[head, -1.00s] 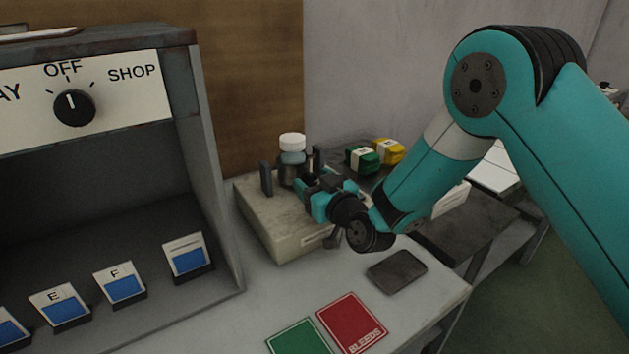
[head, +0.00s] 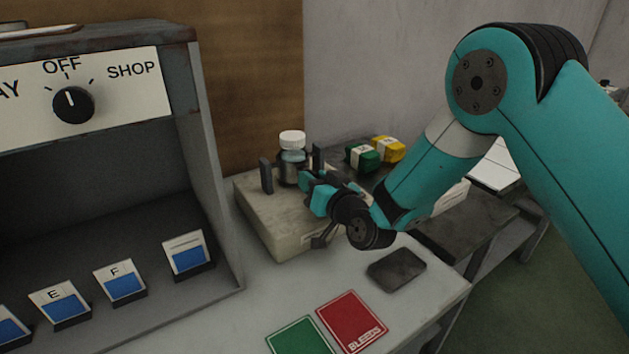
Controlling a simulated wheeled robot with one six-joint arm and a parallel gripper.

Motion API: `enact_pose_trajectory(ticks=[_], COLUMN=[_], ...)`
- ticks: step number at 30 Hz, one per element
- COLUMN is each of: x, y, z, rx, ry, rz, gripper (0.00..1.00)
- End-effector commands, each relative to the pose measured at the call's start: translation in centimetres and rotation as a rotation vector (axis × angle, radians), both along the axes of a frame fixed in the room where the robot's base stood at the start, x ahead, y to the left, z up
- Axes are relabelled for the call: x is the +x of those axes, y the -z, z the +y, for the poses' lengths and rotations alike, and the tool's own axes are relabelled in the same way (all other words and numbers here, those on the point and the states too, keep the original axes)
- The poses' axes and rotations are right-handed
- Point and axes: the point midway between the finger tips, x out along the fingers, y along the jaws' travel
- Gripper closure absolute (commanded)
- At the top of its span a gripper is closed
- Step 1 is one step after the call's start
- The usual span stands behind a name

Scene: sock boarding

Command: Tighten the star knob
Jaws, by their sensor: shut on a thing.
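A jar with a white cap (head: 292,140) stands upright on a pale box-shaped base (head: 262,215), between two dark upright jaws, the left jaw (head: 266,176) and the right jaw (head: 318,158). My gripper (head: 306,183) reaches in from the right at the right jaw, just over the base. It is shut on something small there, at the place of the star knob. The knob itself is hidden behind the fingers, so its shape and how far it is turned do not show.
A large grey cabinet with a dial (head: 73,104) set to OFF stands at left. A green packet (head: 362,157) and a yellow packet (head: 389,149) lie behind my arm. A red card (head: 352,322), a green card (head: 299,338) and a dark pad (head: 397,269) lie in front.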

Motion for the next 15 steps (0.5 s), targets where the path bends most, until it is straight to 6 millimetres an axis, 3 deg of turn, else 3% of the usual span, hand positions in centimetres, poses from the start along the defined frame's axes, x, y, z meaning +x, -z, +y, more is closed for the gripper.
enact_pose_trajectory(ticks=[15], x=[0.08], y=[-0.05], z=[-0.1], rx=[0.182], ry=[0.0], rz=[0.121], gripper=[0.88])
